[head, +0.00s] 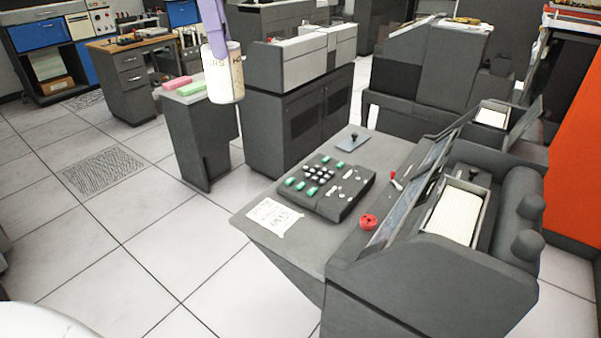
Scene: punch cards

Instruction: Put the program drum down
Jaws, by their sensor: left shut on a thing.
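The program drum (226,82), a white upright cylinder with dark lettering, hangs in the air in the upper left middle of the head view. My left gripper (219,46), lavender, comes down from the top edge and is shut on its upper part. Its fingertips are partly hidden by the drum. In the picture the drum overlaps the side of a dark cabinet and the end of a small stand; I cannot tell how far it is from them. My right gripper is not in view.
A keypunch desk (265,252) with a keyboard (325,187), paper note (268,217), red knob (369,221) and card tray (455,214) fills the right foreground. A narrow stand (197,135) bears pink (177,83) and green (190,89) blocks. Floor at left is clear.

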